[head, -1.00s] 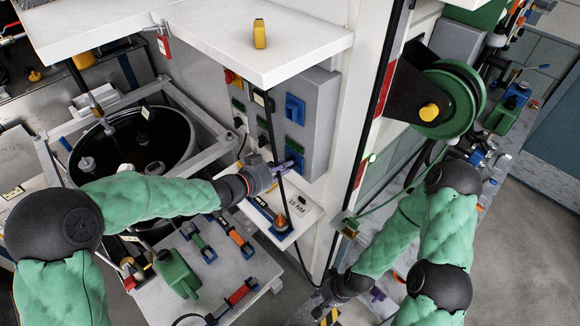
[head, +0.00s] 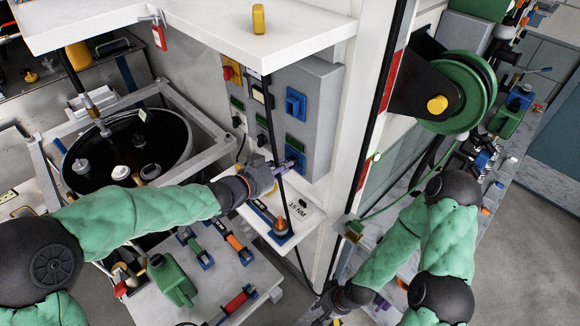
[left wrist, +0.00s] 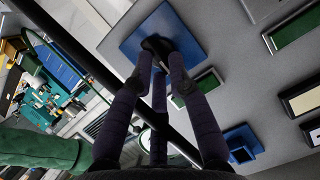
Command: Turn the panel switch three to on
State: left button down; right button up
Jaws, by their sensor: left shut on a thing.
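The grey panel box (head: 322,95) hangs on the white frame, with knobs, green labels and blue square plates on its face. In the head view my left gripper (head: 287,164) is at the panel's lower right, its purple fingers at the lower blue plate. In the left wrist view my left gripper (left wrist: 160,60) is shut on a dark switch knob (left wrist: 154,46) in the middle of a blue plate (left wrist: 185,28). The fingers hide part of the knob, and I cannot read its number. My right gripper (head: 322,308) is low in the head view, small and partly hidden; its jaw state is unclear.
A white shelf (head: 200,22) with a yellow object (head: 258,19) overhangs the panel. A thin dark pole passes close beside my left gripper. Below is a small white shelf with an orange cone (head: 281,225). A green reel (head: 455,93) stands at the right.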

pick_arm(q)
jog(key=shift+f, duration=0.15)
jog(key=shift+f+m+b, duration=0.1)
jog(key=shift+m+b, duration=0.2)
jog(key=shift+b, duration=0.85)
jog(key=c, duration=1.6)
grip_release()
jog(key=o, duration=0.4)
jog(key=shift+r, duration=0.2)
jog(key=p+v, duration=0.4)
jog(key=v, duration=0.4)
jog(key=shift+s+d, duration=0.15)
